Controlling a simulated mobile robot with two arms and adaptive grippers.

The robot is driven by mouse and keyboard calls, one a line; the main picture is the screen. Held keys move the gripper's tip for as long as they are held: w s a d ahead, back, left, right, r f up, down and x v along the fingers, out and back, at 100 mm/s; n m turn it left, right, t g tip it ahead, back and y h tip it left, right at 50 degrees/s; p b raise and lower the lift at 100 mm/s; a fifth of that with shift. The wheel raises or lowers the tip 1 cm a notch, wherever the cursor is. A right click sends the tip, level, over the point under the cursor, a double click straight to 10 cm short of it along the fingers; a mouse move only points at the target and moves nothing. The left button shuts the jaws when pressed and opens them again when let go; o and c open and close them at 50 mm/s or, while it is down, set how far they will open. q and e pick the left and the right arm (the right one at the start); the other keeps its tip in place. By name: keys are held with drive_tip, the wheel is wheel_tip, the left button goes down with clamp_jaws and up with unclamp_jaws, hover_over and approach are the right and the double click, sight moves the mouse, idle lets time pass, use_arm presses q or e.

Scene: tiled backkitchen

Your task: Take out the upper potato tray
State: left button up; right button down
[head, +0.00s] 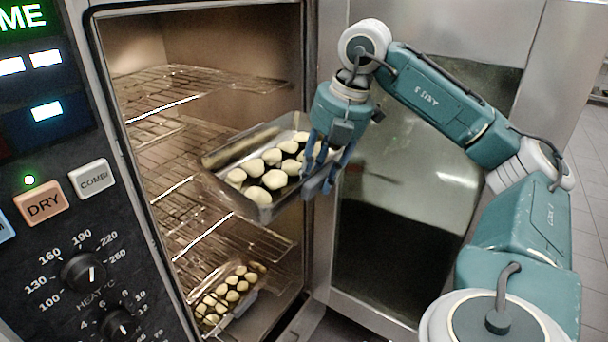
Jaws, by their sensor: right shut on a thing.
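The upper potato tray (226,201) is a metal pan with several pale potatoes in it. It is partly in the oven opening, with its right end at the opening's right side, and it looks tilted. My right gripper (322,186) is shut on this tray at its right end; the fingers hide part of the rim. A second tray of potatoes (228,298) sits low in the oven. My left gripper is not in view.
Wire racks (165,98) fill the oven at several heights, above and below the held tray. The open oven door (410,200) stands to the right, behind my right arm. The control panel (65,200) is on the left.

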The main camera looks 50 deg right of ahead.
drive_tip(key=s+d+b, duration=0.1)
drive_tip(key=s+b, duration=0.3)
drive_tip(key=s, duration=0.5)
drive_tip(key=shift+s+d, duration=0.2)
drive_tip(key=shift+d, duration=0.05)
